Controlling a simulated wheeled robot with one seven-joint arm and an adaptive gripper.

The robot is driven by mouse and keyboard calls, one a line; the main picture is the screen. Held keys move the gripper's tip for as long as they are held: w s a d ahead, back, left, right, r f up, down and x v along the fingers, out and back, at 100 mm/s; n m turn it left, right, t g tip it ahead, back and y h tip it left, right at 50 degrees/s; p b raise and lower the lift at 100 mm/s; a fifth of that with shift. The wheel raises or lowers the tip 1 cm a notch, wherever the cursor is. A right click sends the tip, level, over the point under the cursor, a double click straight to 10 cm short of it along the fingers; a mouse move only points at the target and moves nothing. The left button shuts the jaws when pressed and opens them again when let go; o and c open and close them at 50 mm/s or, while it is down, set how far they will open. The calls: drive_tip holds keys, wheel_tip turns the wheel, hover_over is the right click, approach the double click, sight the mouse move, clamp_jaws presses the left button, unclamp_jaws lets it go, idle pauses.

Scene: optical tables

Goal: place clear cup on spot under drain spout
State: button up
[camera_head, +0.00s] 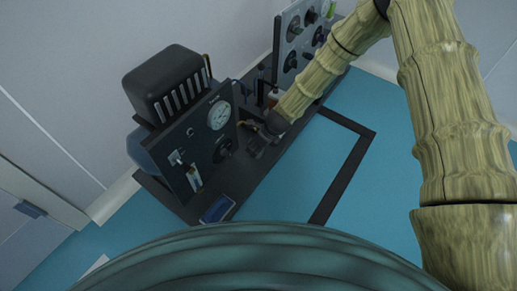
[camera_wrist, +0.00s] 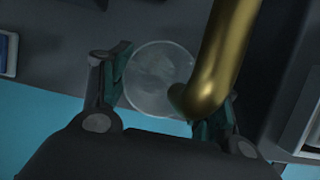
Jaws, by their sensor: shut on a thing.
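The clear cup (camera_wrist: 158,75) shows in the wrist view as a pale see-through round shape between my gripper's fingers (camera_wrist: 160,92). My gripper is shut on it, with one dark green finger pad at each side. A brass drain spout (camera_wrist: 228,45) comes down from the top and covers the cup's right edge; its end lies over the cup in the picture. I cannot tell the height between them. In the head view my gripper (camera_head: 258,140) is low by the front of the machine, small and dark, and the cup cannot be made out there. The spot under the spout is hidden.
A dark machine with a gauge panel (camera_head: 205,140) and a black ribbed box (camera_head: 168,82) stands left of my gripper. A second panel with knobs (camera_head: 300,38) stands behind. A blue-screened device (camera_head: 218,209) lies at the base's front edge. Blue floor (camera_head: 290,175) is open at right.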

drive_tip(key=shift+f+b, duration=0.35)
drive_tip(key=shift+f, duration=0.55)
drive_tip(key=shift+f, duration=0.15)
drive_tip(key=o, duration=1)
drive_tip(key=p+v, duration=0.5)
drive_tip(key=v, duration=0.7)
drive_tip(key=shift+p, duration=0.35)
